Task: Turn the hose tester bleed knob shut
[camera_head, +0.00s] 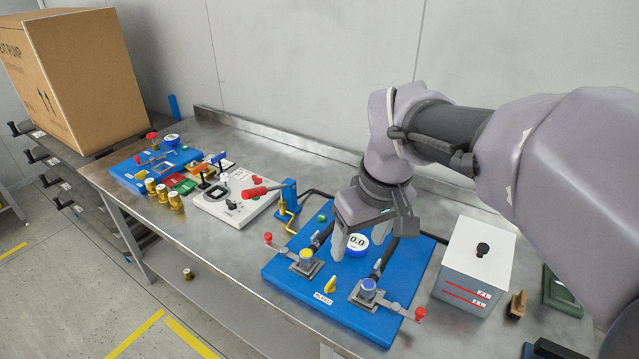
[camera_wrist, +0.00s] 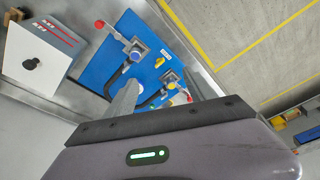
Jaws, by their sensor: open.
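The yellow bleed knob (camera_head: 330,285) stands at the front of the blue hose tester board (camera_head: 283,272), beside the white BLEED label (camera_head: 323,298). In the wrist view the knob (camera_wrist: 160,62) is a small yellow spot between the two clamps. My gripper (camera_head: 361,236) is open and empty, pointing down over the rear middle of the board, behind the knob and apart from it. Its fingers straddle the round 0.0 gauge (camera_head: 357,243) in the picture and partly hide it; I cannot tell the height between them.
A yellow-capped clamp (camera_head: 306,257) and a blue-capped clamp (camera_head: 368,290), both with red-tipped levers, flank the knob. A grey-white box (camera_head: 478,262) stands right of the board. A white station (camera_head: 232,205) with a red-handled lever stands left. The floor in front is open.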

